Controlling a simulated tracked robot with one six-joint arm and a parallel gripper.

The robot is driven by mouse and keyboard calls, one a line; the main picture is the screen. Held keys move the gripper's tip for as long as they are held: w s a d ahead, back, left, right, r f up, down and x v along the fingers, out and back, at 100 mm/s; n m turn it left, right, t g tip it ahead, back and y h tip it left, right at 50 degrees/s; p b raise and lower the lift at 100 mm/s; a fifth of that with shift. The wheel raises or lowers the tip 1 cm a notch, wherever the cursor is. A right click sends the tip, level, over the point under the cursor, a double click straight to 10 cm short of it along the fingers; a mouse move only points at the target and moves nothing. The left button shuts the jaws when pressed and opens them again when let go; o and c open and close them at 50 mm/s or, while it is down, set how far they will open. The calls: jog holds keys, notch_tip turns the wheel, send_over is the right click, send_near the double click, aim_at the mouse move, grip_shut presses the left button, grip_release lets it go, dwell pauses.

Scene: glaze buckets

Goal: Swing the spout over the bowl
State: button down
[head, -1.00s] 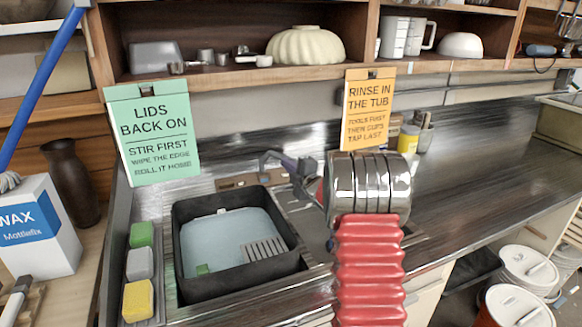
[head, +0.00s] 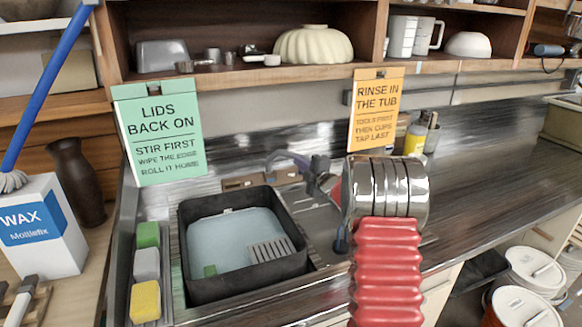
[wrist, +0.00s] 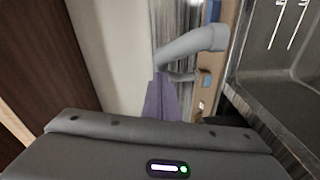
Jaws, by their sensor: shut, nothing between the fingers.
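The spout (head: 282,155) is a bent grey tube behind the back edge of the black tub in the head view. The sink bowl holds or is covered by the black tub (head: 190,262), with pale water inside. My gripper (wrist: 160,88) has purple fingers, shut and empty, reaching up to the spout's bend. In the head view my gripper (head: 302,163) is beside the spout's right part. Whether the fingers touch it, I cannot tell.
Green, grey and yellow sponges (head: 146,263) lie left of the tub. A green sign (head: 158,134) and an orange sign (head: 376,110) hang from the shelf above. Bottles (head: 414,139) stand behind my arm. The metal counter (head: 490,165) on the right is clear.

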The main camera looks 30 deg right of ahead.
jog(key=s+r, duration=0.1)
jog(key=s, duration=1)
jog(key=shift+s, duration=0.25)
dwell(0.3)
